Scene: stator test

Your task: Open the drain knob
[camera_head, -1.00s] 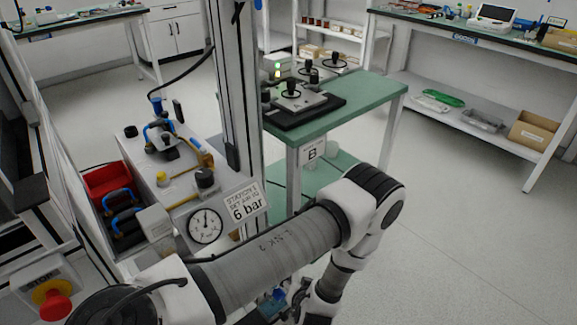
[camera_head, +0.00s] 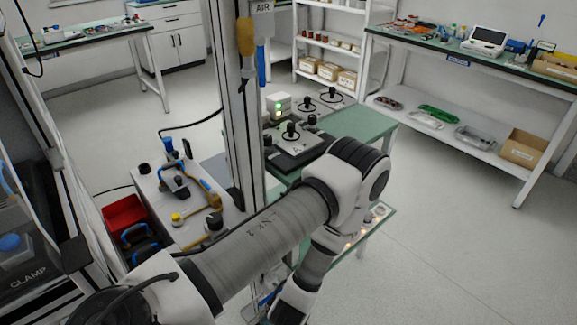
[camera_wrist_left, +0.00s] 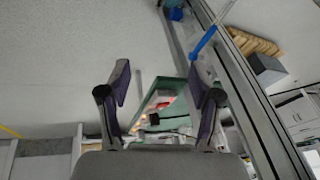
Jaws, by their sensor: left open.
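My left gripper (camera_wrist_left: 164,82) is open and empty in the left wrist view, its two fingers spread apart. In the head view my left arm crosses the lower middle, and its gripper end is at the bottom edge, mostly cut off. I cannot make out a drain knob for certain. A blue bar-like part (camera_wrist_left: 204,41) lies beyond the right finger in the wrist view, along a grey post (camera_wrist_left: 245,82). On the post (camera_head: 233,110) in the head view are an orange-brown part (camera_head: 246,36) and a blue tube (camera_head: 261,66) under an AIR box (camera_head: 262,7).
A green table (camera_head: 365,128) with a black-knobbed plate (camera_head: 296,147) stands behind my arm. The floor at right (camera_head: 450,250) is clear.

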